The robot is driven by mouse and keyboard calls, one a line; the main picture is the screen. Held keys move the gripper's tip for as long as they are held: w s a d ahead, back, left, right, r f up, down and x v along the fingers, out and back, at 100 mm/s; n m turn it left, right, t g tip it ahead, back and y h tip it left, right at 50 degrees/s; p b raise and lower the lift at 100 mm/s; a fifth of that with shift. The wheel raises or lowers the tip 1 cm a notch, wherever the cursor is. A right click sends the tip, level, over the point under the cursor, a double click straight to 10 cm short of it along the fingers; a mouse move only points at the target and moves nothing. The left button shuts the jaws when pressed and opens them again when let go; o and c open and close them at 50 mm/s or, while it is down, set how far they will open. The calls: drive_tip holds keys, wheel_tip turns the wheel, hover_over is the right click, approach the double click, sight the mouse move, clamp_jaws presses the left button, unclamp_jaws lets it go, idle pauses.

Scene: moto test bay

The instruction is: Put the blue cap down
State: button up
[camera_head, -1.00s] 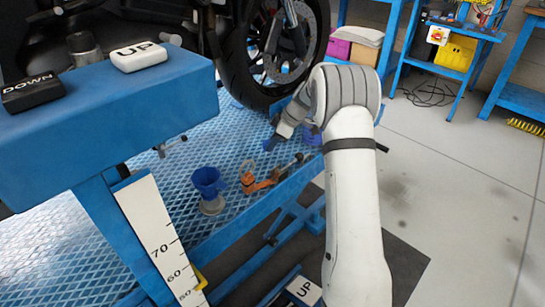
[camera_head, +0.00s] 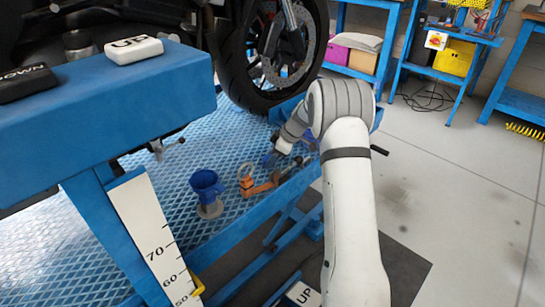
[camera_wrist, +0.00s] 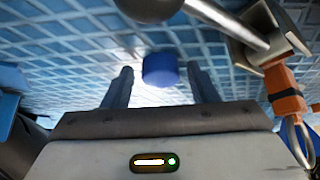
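The blue cap (camera_wrist: 160,70) shows in the wrist view between the two fingers of my gripper (camera_wrist: 161,88). The fingers stand apart, with a visible gap on each side of the cap, so my gripper is open around it and not clamping it. The cap appears upright over the blue tread-plate platform (camera_wrist: 80,50); its lower edge and contact with the plate are hard to make out. In the head view, my gripper (camera_head: 268,160) is low over the platform, and the cap cannot be told apart from the blue fingertips there.
The motorcycle wheel (camera_head: 265,60) is behind. Open tread plate lies around the funnel.

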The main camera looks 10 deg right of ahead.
drive_tip(key=shift+o, duration=0.4)
drive_tip(key=shift+r, duration=0.1)
drive_tip(key=shift+r+p, duration=0.25)
drive_tip(key=shift+p, duration=0.1)
drive_tip(key=p+v, duration=0.3)
drive_tip(key=v, duration=0.8)
drive_tip(key=s+a+r+m+h, duration=0.1)
drive_tip(key=s+a+r+m, duration=0.2)
drive_tip(key=s+r, duration=0.35)
drive_tip(key=s+a+m+h, duration=0.1)
drive_tip(key=s+m, duration=0.2)
drive_tip(key=s, duration=0.7)
drive_tip(key=s+a+m+h, duration=0.1)
drive_tip(key=s+m, duration=0.3)
drive_tip(key=s, duration=0.7)
drive_tip(key=s+a+m+g+h, duration=0.1)
drive_tip(key=s+m+h, duration=0.1)
drive_tip(key=s, duration=0.9)
drive_tip(key=shift+a+f+m+h, duration=0.2)
drive_tip(key=shift+f+m+h, duration=0.15)
drive_tip(key=shift+m, duration=0.45)
drive_tip(key=shift+s+r, duration=0.1)
